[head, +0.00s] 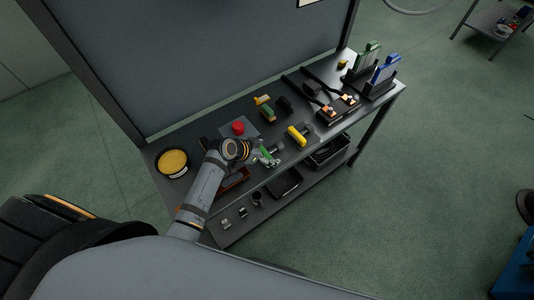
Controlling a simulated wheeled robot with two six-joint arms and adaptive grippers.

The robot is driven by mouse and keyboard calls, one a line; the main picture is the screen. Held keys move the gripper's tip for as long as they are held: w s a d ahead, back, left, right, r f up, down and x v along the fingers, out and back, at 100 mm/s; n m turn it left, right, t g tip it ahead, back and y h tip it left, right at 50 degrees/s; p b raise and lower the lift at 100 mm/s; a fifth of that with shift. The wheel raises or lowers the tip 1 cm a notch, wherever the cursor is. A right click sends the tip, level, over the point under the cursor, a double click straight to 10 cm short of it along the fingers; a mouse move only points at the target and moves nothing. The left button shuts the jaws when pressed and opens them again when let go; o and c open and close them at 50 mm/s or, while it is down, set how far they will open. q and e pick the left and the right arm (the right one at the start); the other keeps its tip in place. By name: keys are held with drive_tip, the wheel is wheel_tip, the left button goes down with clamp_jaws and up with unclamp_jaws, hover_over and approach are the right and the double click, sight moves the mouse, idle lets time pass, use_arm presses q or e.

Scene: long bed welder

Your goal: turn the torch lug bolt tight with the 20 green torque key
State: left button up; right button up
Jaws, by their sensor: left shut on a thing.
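My left gripper (259,152) reaches over the front part of the dark workbench (205,128). It is shut on a small green tool (267,156), which looks like the green torque key; the fingers partly hide it. A second green piece (268,115) lies farther back on the bench, beside a yellow one. A yellow-handled tool (298,136) lies to the right of my gripper. I cannot make out the torch lug bolt at this size. My right gripper is not in view.
A red knob (238,128) and a round yellow-topped tin (173,163) are on the bench's left part. Cables with orange-tipped parts (348,99) and upright green (367,58) and blue (385,70) holders stand right. A backboard (230,60) rises behind. Black bins (327,152) sit below.

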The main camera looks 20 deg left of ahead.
use_arm(q)
drive_tip(key=shift+r+p, duration=1.95)
drive_tip(key=shift+r, duration=0.4)
